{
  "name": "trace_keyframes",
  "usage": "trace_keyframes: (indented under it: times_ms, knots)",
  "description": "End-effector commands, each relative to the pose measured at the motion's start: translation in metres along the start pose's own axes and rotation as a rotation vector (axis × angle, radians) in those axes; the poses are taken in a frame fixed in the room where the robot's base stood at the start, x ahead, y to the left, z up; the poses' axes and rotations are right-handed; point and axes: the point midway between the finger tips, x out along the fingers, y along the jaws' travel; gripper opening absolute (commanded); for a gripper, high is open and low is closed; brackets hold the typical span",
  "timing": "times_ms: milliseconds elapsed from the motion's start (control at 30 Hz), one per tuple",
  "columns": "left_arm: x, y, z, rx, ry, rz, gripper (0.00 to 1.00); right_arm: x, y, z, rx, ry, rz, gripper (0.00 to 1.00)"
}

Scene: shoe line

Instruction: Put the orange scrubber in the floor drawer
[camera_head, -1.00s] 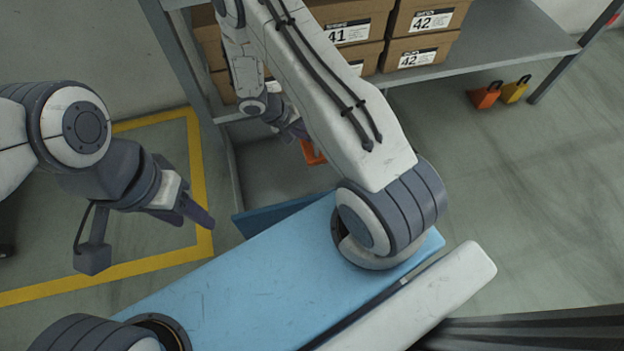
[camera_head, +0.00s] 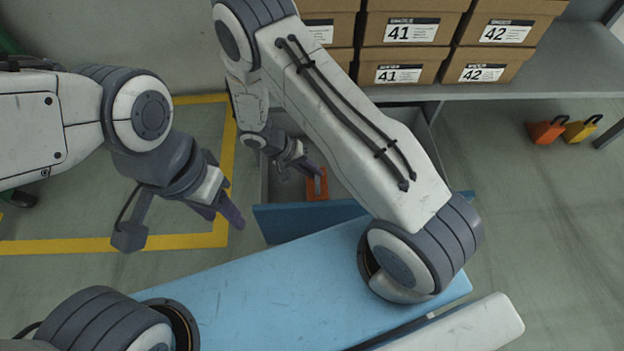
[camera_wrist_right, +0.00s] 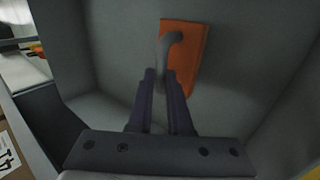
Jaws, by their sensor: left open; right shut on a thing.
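The orange scrubber (camera_head: 317,189) is inside the grey open floor drawer, whose blue front (camera_head: 290,222) faces me. My right gripper (camera_head: 311,169) is shut on the scrubber. In the right wrist view the fingers (camera_wrist_right: 164,76) close at the scrubber's grey handle, and the orange pad (camera_wrist_right: 193,75) is over the drawer's grey floor (camera_wrist_right: 235,55). I cannot tell whether the pad touches that floor. My left gripper (camera_head: 228,214) is open and empty, left of the drawer. My right arm hides part of the drawer's right side.
A grey shelf (camera_head: 520,85) with several shoe boxes (camera_head: 410,30) stands above and behind the drawer. Yellow floor tape (camera_head: 170,241) runs at left; the floor between is clear.

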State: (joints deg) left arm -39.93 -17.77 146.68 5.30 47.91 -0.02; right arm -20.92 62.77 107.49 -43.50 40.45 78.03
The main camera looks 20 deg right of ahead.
Motion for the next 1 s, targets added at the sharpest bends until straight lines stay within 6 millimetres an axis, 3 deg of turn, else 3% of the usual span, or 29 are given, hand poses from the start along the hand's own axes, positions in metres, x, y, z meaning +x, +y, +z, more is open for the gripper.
trace_keyframes:
  times_ms: [233, 633, 667, 733, 1000]
  knots:
    - [0.03, -0.002, 0.002, 0.0, 0.0, 0.0, 0.5, 0.031, -0.021, 0.0, 0.0, 0.0, 0.0, 0.0]
    - [0.031, -0.002, 0.002, 0.0, 0.0, 0.0, 0.5, 0.034, -0.022, 0.0, 0.0, 0.0, 0.0, 0.0]
    - [0.031, -0.002, 0.002, 0.0, 0.0, 0.0, 0.5, 0.034, -0.022, 0.0, 0.0, 0.0, -0.001, 0.21]
    - [0.03, -0.002, 0.002, 0.0, 0.0, 0.0, 0.5, 0.033, -0.021, 0.0, 0.0, 0.0, -0.001, 0.47]
    - [0.03, -0.002, 0.002, 0.0, 0.0, 0.0, 0.5, 0.033, -0.021, 0.0, 0.0, 0.0, 0.0, 0.47]
